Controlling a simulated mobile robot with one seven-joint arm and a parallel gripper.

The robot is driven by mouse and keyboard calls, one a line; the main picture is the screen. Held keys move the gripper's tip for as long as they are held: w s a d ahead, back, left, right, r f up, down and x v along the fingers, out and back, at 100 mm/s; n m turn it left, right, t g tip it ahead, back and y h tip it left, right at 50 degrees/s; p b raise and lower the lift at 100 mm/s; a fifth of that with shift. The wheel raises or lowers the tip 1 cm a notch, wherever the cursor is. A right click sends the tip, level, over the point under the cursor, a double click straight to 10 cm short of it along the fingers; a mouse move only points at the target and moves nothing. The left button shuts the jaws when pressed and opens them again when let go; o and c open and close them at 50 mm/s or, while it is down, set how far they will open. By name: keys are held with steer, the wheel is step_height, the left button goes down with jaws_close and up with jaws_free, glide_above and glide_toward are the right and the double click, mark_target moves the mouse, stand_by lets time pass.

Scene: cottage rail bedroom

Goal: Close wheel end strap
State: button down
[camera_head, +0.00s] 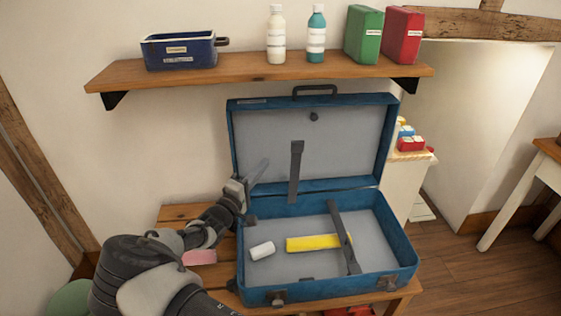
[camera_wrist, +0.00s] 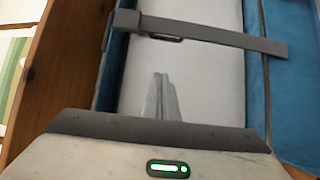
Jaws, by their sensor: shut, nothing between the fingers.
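A blue suitcase (camera_head: 330,292) lies open on a wooden bench, its lid raised. One dark grey strap (camera_head: 296,172) stands up against the lid near the hinge. Another dark strap (camera_head: 343,238) runs across the base, over a yellow item (camera_head: 312,243). I cannot tell which one is the wheel end strap. My gripper (camera_head: 261,172) is shut and empty, left of the upright strap and apart from it. In the wrist view its fingertips (camera_wrist: 161,78) point toward a grey strap (camera_wrist: 215,36) with a buckle loop, crossing the grey lining; which strap this is, I cannot tell.
A white item (camera_head: 262,250) lies in the suitcase base. A wooden shelf (camera_head: 260,71) above the lid holds a blue bin (camera_head: 180,52), two bottles and green and red boxes. A white cabinet (camera_head: 401,185) stands behind at right. The floor at right is clear.

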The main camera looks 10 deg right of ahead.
mark_target(294, 172)
steer(key=w+d+r+b, duration=0.1)
steer(key=w+d, duration=0.3)
steer(key=d, duration=0.4)
steer(key=shift+w+b, duration=0.2)
steer(key=shift+b, duration=0.3)
steer(key=shift+s, duration=0.1)
